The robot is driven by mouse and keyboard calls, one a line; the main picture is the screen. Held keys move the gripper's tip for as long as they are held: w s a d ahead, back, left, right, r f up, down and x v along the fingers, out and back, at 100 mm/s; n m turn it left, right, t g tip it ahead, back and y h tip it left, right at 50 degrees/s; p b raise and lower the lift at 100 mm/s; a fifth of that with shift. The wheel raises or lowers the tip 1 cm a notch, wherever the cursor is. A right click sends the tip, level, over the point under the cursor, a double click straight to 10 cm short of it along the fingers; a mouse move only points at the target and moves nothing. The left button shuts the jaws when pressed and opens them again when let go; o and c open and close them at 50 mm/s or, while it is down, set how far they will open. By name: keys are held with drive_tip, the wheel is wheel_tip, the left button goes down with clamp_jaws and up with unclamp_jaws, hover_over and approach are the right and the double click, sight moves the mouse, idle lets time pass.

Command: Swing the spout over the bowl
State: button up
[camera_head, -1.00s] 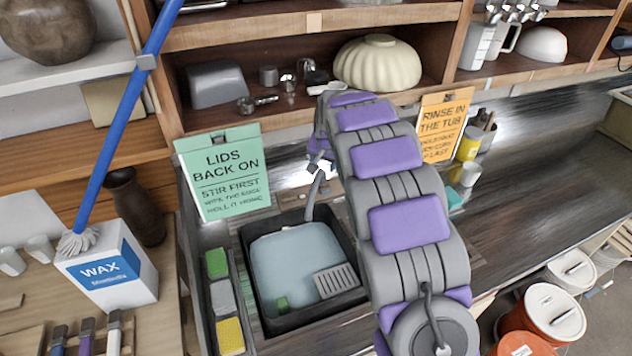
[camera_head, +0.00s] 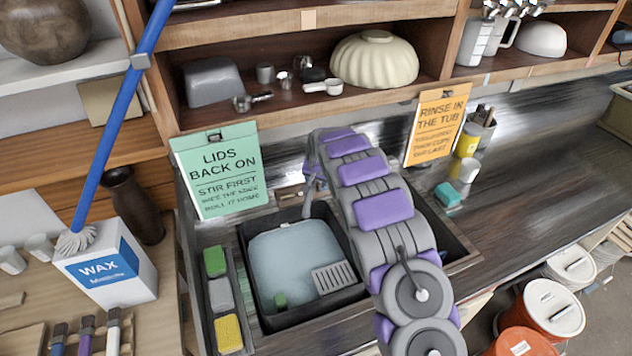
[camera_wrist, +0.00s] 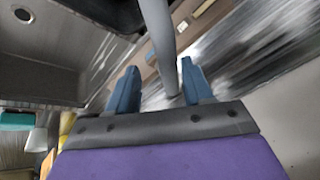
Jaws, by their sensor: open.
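The grey spout (camera_wrist: 160,40) runs between my gripper's two blue fingers (camera_wrist: 160,88) in the wrist view. The fingers are open, one on each side of it; I cannot tell whether either touches it. In the head view part of the spout (camera_head: 308,200) shows at the back of the sink, beside my arm's end, and my fingers are hard to make out. The left sink bowl holds a dark tub (camera_head: 250,285) with pale blue water. The right bowl (camera_head: 447,238) is mostly hidden by my arm; its drain shows in the wrist view (camera_wrist: 22,14).
A green sign (camera_head: 218,170) and an orange sign (camera_head: 438,122) stand behind the sink. Sponges (camera_head: 220,294) lie in a tray at its left. A teal block (camera_head: 447,195), a cup and a yellow jar stand at right. Shelves (camera_head: 300,120) run above. Lidded buckets (camera_head: 548,305) stand lower right.

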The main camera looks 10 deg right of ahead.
drive_tip(key=shift+w+a+f, duration=0.2)
drive_tip(key=shift+a+f, duration=0.35)
drive_tip(key=shift+f, duration=0.1)
drive_tip(key=shift+w+a+f, duration=0.1)
drive_tip(key=shift+a+f, duration=0.05)
drive_tip(key=shift+a, duration=0.35)
drive_tip(key=shift+d, duration=0.4)
drive_tip(key=shift+c, duration=0.3)
drive_tip(key=shift+d, duration=0.4)
drive_tip(key=c, duration=0.6)
drive_tip(key=shift+a, duration=0.45)
clamp_jaws()
drive_tip(key=shift+d, duration=0.15)
